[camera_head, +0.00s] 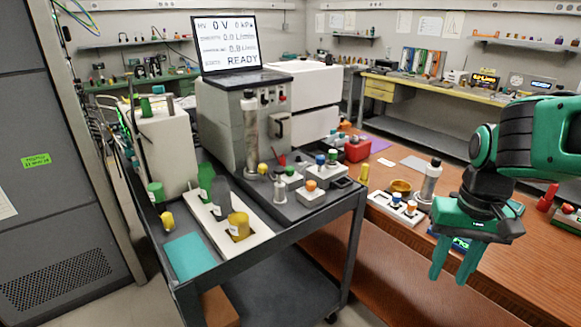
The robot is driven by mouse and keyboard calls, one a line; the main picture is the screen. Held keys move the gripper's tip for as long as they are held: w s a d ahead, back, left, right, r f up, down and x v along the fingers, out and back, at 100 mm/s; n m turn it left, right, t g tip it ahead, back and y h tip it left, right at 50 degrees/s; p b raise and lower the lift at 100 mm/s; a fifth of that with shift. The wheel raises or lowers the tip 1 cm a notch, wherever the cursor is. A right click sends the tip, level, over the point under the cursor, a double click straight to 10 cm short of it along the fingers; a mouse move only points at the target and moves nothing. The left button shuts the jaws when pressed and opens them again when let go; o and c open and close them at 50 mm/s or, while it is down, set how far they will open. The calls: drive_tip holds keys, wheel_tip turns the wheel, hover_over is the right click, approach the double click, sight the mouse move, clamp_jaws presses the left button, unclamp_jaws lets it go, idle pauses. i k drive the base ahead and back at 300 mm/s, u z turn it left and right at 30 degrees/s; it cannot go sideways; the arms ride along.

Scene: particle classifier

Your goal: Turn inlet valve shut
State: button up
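The particle classifier, a grey instrument (222,118), stands on a dark cart in the middle of the view. A laptop-like screen (229,45) on top shows 0 V and READY. A vertical metal cylinder (250,125) is on its front. A small red lever (282,160) and a yellow knob (262,168) show low at its front; I cannot tell which part is the inlet valve. Small blocks with coloured knobs (312,187) sit on the cart to the right. My gripper (448,280) points down at the right, open and empty, well apart from the instrument.
A teal pad (188,257) lies at the cart's front left. The wooden bench (497,268) at right carries a metal cylinder (430,180), a red box (357,149) and small parts. A dark cabinet (50,200) stands at left.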

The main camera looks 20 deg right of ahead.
sight(289, 171)
drive_tip(key=i, duration=1)
